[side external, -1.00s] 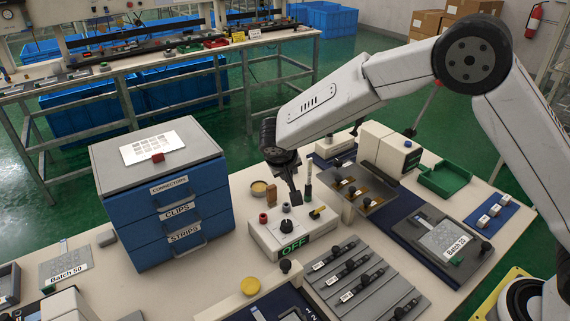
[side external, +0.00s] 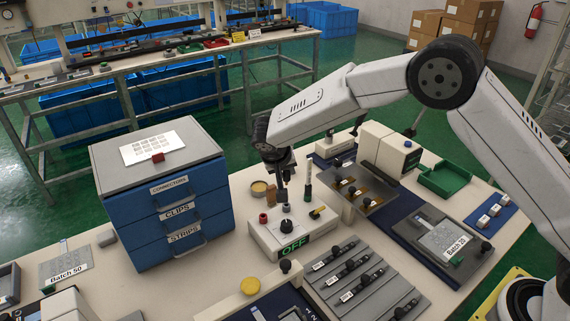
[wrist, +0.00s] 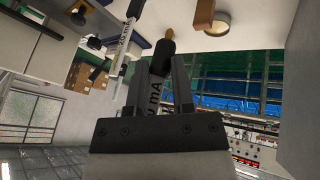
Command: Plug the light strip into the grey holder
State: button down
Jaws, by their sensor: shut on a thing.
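My gripper (side external: 283,190) points down over the white box (side external: 265,238) with the OFF sign. In the wrist view its fingers (wrist: 157,75) are shut on a narrow dark-ended piece (wrist: 163,48). Lettering ending in "mA" shows between the fingers. I cannot tell for sure that this piece is the light strip. Its lower end is close to the box top, and contact cannot be made out. Several labelled grey strips with black knobs lie in the grey rack (side external: 388,301) at the front. I cannot tell which part is the grey holder.
A slim upright piece (side external: 308,176) stands just right of my gripper. A round dish (side external: 259,187) and a brown block (side external: 271,192) are on its left. The blue drawer unit (side external: 165,215) is further left. A raised plate with brown pieces (side external: 366,201) is to the right.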

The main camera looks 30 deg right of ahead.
jog(key=shift+f, duration=2.85)
jog(key=shift+f, duration=1.5)
jog(key=shift+c, duration=2)
grip_release()
jog(key=shift+r, duration=0.1)
jog(key=v, duration=0.7)
jog(key=shift+s+a+r, duration=0.15)
jog(key=shift+a+r, duration=0.05)
jog(key=shift+r, duration=0.05)
